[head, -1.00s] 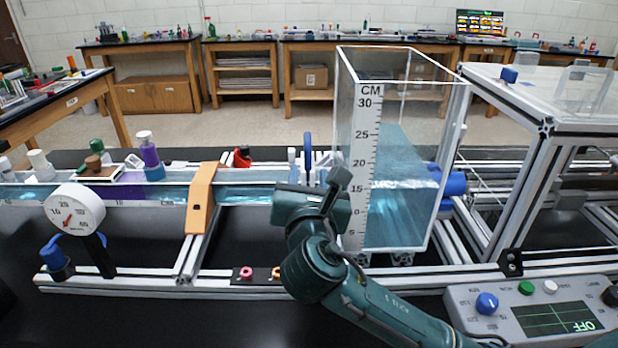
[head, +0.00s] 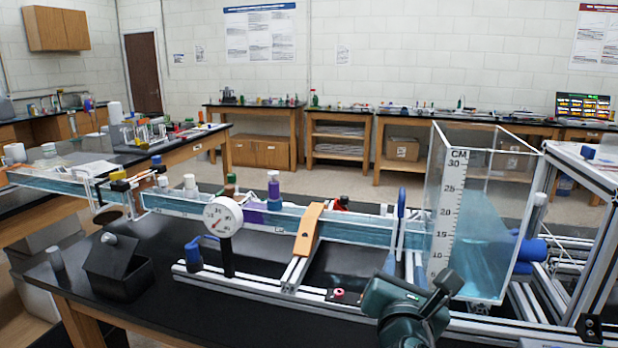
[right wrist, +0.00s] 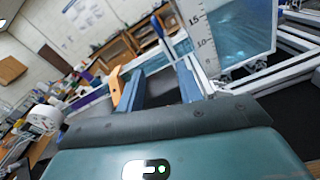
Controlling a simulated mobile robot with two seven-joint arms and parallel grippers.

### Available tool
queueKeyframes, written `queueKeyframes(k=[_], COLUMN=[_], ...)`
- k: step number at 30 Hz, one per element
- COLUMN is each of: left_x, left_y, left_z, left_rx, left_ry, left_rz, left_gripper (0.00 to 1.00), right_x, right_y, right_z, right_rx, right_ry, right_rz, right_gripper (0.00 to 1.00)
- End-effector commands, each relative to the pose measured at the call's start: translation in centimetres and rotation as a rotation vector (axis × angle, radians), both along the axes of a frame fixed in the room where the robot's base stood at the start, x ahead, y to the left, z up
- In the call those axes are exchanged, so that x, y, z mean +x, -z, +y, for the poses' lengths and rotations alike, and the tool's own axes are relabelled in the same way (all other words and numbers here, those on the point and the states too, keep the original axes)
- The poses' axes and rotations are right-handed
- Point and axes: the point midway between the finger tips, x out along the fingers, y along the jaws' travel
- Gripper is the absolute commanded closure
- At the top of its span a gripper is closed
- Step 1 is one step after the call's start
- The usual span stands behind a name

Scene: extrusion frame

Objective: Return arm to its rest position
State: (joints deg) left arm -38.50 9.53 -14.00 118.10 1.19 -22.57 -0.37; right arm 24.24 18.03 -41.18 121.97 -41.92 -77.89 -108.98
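My right arm comes in at the bottom right of the head view, with its teal hand and right gripper (head: 405,305) in front of the clear water tank (head: 472,225). My left gripper is not in view.
The aluminium frame (head: 250,284) bears a long water channel (head: 270,216), an orange bracket (head: 307,235) and a round white gauge (head: 222,216). A black open box (head: 118,275) stands on the left of the black bench.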

Motion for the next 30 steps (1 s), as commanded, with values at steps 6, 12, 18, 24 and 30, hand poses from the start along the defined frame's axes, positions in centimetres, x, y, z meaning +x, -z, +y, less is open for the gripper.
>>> queueKeyframes(k=[6,12,18,24,30], left_x=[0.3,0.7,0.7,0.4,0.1], left_y=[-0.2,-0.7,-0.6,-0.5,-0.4], left_z=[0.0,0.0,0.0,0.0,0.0], left_rx=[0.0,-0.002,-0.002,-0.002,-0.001], left_ry=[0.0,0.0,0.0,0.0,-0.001], left_rz=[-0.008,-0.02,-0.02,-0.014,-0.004], left_gripper=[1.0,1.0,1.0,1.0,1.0], right_x=[-3.7,-10.1,-18.2,-25.1,-25.9], right_y=[8.1,16.1,22.0,24.9,26.8], right_z=[-1.6,-3.1,-4.5,-5.3,-4.6], right_rx=[0.568,1.194,1.735,2.035,2.201], right_ry=[0.099,0.391,0.868,1.328,1.413], right_rz=[0.15,0.265,0.268,0.16,0.093], right_gripper=[0.64,0.64,0.64,0.64,0.64])
